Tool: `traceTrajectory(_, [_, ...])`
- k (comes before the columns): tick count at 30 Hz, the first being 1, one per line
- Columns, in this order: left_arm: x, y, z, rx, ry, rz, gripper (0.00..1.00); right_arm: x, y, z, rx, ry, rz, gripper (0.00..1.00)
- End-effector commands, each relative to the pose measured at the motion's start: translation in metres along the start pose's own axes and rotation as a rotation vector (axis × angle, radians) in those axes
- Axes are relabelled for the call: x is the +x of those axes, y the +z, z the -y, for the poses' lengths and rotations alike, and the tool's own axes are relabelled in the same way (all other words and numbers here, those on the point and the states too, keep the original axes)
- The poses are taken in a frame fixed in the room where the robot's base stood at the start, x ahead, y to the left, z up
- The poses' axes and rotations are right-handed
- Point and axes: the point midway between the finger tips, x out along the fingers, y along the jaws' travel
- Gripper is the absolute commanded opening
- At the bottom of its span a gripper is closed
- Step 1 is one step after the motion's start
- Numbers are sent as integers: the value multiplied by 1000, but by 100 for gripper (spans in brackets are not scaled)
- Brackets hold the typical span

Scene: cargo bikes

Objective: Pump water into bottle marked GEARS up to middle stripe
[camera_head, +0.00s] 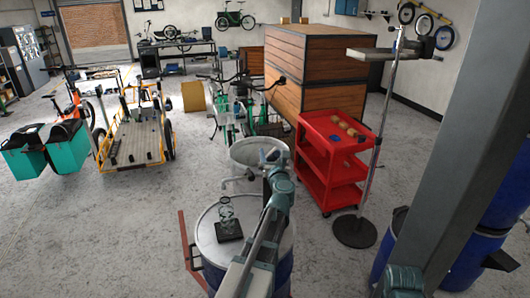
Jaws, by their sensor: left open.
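A small clear bottle (226,209) stands upright on a dark square pad (229,231) on the pale lid of a blue drum (213,250). Its marking, stripes and water level are too small to read. A grey spout-like piece (235,181) juts out above the bottle, beside a pale round basin (240,153). I cannot tell which part is the pump handle. My left gripper (270,155) is open over the basin, above and to the right of the bottle. My left forearm hides the right part of the drum lid. My right gripper is not in view.
A red cart (335,160) with small items on top stands to the right, beside a round-based stand (355,231). Blue drums (470,255) are at the lower right. Bikes and a wooden crate (310,95) stand behind.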

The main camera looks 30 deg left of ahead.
Motion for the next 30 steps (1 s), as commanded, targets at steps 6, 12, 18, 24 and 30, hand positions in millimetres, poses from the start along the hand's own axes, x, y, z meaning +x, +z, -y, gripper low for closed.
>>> traceTrajectory(6, [3,0,2,0,1,0,64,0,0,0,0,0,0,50])
traceTrajectory(12, [3,0,2,0,0,0,48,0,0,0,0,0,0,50])
traceTrajectory(18, [3,0,2,0,0,0,12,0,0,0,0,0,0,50])
traceTrajectory(24, [3,0,2,0,0,0,0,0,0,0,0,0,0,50])
traceTrajectory(30, [3,0,2,0,0,0,0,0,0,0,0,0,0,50])
